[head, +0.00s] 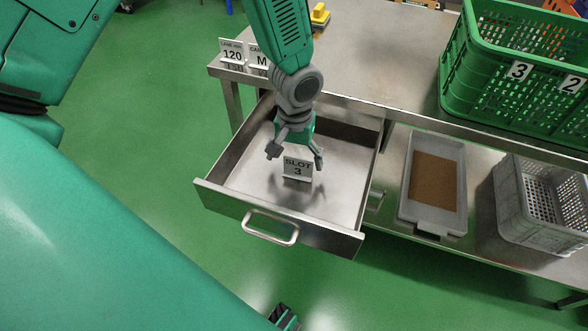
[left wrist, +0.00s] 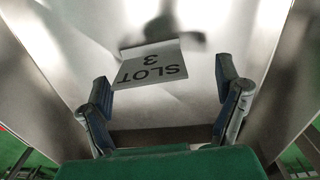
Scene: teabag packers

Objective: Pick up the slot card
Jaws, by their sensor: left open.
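The slot card (head: 297,168) is a small white card marked "SLOT 3", standing in the open metal drawer (head: 240,190). It also shows upside down in the left wrist view (left wrist: 150,67), ahead of and between the fingers. My left gripper (head: 295,152) reaches down into the drawer with its fingers spread, one to each side of the card's top in the head view. In the left wrist view the open fingers (left wrist: 163,92) are apart from the card, with nothing held.
A grey tray (head: 405,205) and grey crate (head: 510,205) sit on the shelf below. Drawer walls surround my left gripper.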

